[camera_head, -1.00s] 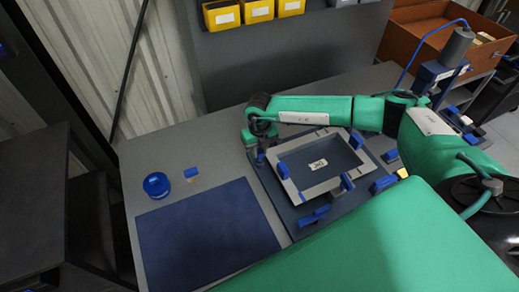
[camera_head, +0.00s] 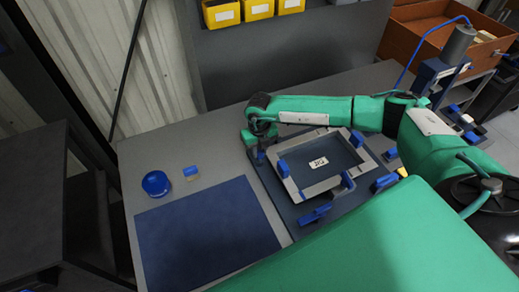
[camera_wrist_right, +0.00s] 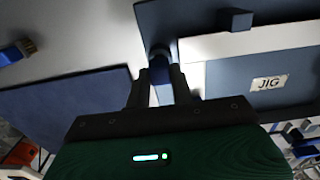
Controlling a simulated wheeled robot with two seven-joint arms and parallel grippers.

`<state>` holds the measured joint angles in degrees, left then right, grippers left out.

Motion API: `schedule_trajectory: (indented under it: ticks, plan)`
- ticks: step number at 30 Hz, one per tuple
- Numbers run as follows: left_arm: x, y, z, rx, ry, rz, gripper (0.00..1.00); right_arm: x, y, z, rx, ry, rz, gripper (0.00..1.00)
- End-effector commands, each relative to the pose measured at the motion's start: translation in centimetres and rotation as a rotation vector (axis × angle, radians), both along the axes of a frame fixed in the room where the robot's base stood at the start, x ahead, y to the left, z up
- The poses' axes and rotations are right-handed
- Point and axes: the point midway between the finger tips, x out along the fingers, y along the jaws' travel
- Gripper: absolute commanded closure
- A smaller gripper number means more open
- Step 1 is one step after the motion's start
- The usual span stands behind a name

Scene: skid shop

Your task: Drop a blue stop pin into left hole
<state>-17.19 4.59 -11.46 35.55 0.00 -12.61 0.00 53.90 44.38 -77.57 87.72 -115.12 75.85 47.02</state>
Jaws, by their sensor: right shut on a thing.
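My right gripper (camera_head: 258,153) is at the left back corner of the jig plate (camera_head: 283,209), just left of the grey frame (camera_head: 323,187) marked JIG. In the right wrist view, my right gripper (camera_wrist_right: 159,88) is shut on a blue stop pin (camera_wrist_right: 160,72), which stands between its two dark fingers. The pin's far end is over a round feature on the plate's corner. I cannot tell whether it is in the hole, because pin and fingers hide the opening. My left gripper is not in view.
Blue clamps (camera_head: 316,215) stand around the frame. Yellow bins (camera_head: 221,14) hang at the back.

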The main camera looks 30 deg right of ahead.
Motion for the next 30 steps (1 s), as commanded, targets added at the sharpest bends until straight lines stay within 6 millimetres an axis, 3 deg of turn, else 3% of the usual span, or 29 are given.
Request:
schedule_trajectory:
  ticks: [20, 21, 24, 30]
  plan:
    - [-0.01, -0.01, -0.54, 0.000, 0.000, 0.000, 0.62, 0.02, 0.01, -0.42, 0.000, 0.000, 0.000, 0.99]
    - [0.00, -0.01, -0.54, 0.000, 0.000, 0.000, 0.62, 0.02, 0.01, -0.42, 0.000, 0.000, 0.000, 0.69]
    - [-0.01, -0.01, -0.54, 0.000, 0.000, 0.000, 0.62, 0.02, 0.01, -0.42, 0.000, 0.000, 0.000, 0.52]
    - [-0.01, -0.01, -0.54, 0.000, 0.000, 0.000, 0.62, 0.02, 0.01, -0.42, 0.000, 0.000, 0.000, 0.52]
